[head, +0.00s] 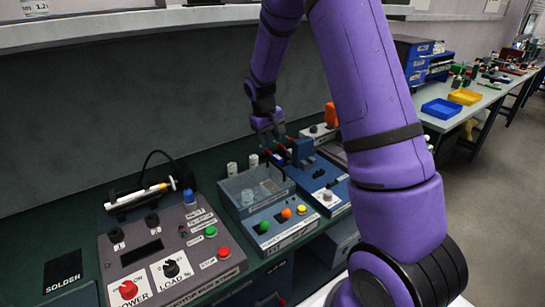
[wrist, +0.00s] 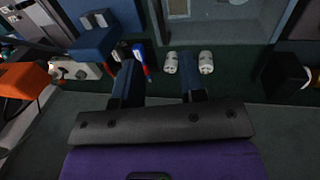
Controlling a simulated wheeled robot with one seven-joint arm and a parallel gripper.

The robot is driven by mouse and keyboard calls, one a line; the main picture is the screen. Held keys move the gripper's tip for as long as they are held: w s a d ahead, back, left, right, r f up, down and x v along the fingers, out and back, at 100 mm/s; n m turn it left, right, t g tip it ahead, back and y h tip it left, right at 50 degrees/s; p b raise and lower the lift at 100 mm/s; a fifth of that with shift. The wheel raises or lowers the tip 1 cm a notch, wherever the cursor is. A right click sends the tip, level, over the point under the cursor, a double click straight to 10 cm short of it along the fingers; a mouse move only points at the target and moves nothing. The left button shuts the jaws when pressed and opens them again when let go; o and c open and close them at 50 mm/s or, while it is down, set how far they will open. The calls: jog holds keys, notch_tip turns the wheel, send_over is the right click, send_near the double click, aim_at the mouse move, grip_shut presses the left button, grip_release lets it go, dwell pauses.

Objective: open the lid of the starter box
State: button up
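A blue-grey unit with a clear-topped box (head: 254,190) stands on the bench in the head view, with green, orange and yellow buttons on its front panel. I take it for the starter box; its label is too small to read. The clear top looks shut. Part of a clear box with a pale rim (wrist: 225,25) also shows at the top of the wrist view. My gripper (head: 267,125) is above the bench, behind and right of this box. In the wrist view its two fingers (wrist: 157,68) are apart with nothing held between them.
Two white cylinders (head: 242,165) stand behind the box; they also show near the right finger in the wrist view (wrist: 188,63). A blue unit (head: 318,180) stands to the right. A grey control panel (head: 170,245) with knobs is at left. A wall rises behind the bench.

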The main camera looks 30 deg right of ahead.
aim_at(276, 164)
jog(key=f, duration=0.3)
jog(key=d+f, duration=0.1)
jog(key=f, duration=0.3)
jog(key=d+f, duration=0.1)
jog(key=f, duration=0.2)
jog(key=shift+w+d+f, duration=0.1)
jog(key=shift+f, duration=0.3)
grip_shut()
